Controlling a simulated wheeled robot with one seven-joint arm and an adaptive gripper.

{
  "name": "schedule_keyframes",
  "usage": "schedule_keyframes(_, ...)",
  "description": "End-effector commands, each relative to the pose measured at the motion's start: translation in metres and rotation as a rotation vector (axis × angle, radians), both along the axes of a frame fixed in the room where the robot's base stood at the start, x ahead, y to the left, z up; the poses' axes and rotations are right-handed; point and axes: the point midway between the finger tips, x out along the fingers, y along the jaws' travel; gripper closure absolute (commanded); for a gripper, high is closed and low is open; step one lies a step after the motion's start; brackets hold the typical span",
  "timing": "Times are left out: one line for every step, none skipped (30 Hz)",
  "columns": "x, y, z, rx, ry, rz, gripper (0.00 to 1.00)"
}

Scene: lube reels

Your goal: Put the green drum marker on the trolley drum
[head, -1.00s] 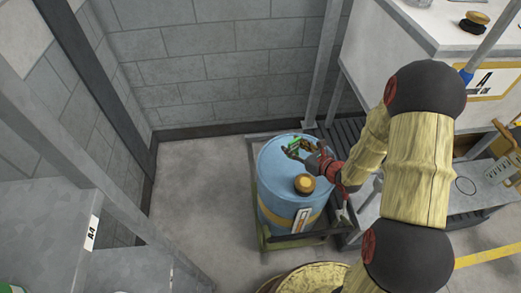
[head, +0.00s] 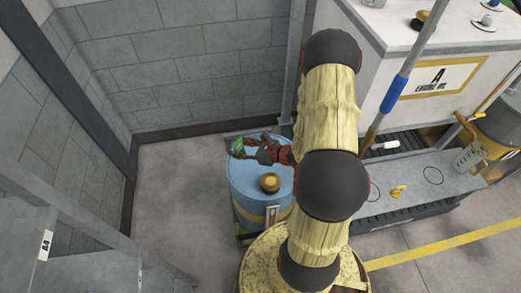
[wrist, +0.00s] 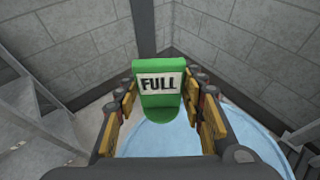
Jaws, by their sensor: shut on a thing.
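The green drum marker (wrist: 158,72) stands upright in the wrist view, its white "FULL" label facing the camera. My gripper (wrist: 163,108) is shut on it, with fingers on both sides. The blue trolley drum (head: 253,180) stands near the wall corner, with a yellow-brown cap (head: 270,182) on its top. In the head view my gripper (head: 243,147) is over the drum's far left rim, with the marker (head: 236,147) partly hidden by the fingers. The drum's pale blue top (wrist: 245,135) shows below and right of the marker. I cannot tell whether marker and drum touch.
A grey block wall (head: 195,70) stands behind the drum. Grey metal shelving (head: 90,250) is at lower left. A white cabinet (head: 380,65) and a blue-gripped pole (head: 397,92) are on the right.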

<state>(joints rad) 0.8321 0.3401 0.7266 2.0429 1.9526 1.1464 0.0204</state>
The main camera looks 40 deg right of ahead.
Motion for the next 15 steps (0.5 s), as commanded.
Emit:
schedule_keyframes(-0.015,-0.016,0.002,0.003,0.002,-0.025,0.82)
schedule_keyframes(-0.024,-0.023,0.001,0.005,0.001,-0.034,0.82)
schedule_keyframes(-0.035,-0.032,0.001,0.005,0.0,-0.046,0.82)
schedule_keyframes(-0.043,-0.038,0.001,0.006,-0.001,-0.055,0.82)
schedule_keyframes(-0.051,-0.044,0.001,0.007,-0.001,-0.061,0.82)
schedule_keyframes(-0.061,-0.05,0.001,0.008,-0.004,-0.073,0.82)
schedule_keyframes(-0.068,-0.054,0.0,0.01,-0.005,-0.08,0.82)
schedule_keyframes(-0.075,-0.058,0.0,0.011,-0.007,-0.086,0.82)
schedule_keyframes(-0.082,-0.062,0.0,0.012,-0.008,-0.094,0.82)
schedule_keyframes(-0.087,-0.065,0.0,0.014,-0.01,-0.098,0.82)
schedule_keyframes(-0.092,-0.067,0.0,0.014,-0.011,-0.102,0.82)
schedule_keyframes(-0.097,-0.069,0.0,0.014,-0.012,-0.108,0.82)
schedule_keyframes(-0.101,-0.071,0.0,0.014,-0.013,-0.11,0.82)
schedule_keyframes(-0.103,-0.072,0.0,0.015,-0.014,-0.111,0.82)
schedule_keyframes(-0.106,-0.073,-0.001,0.015,-0.015,-0.114,0.82)
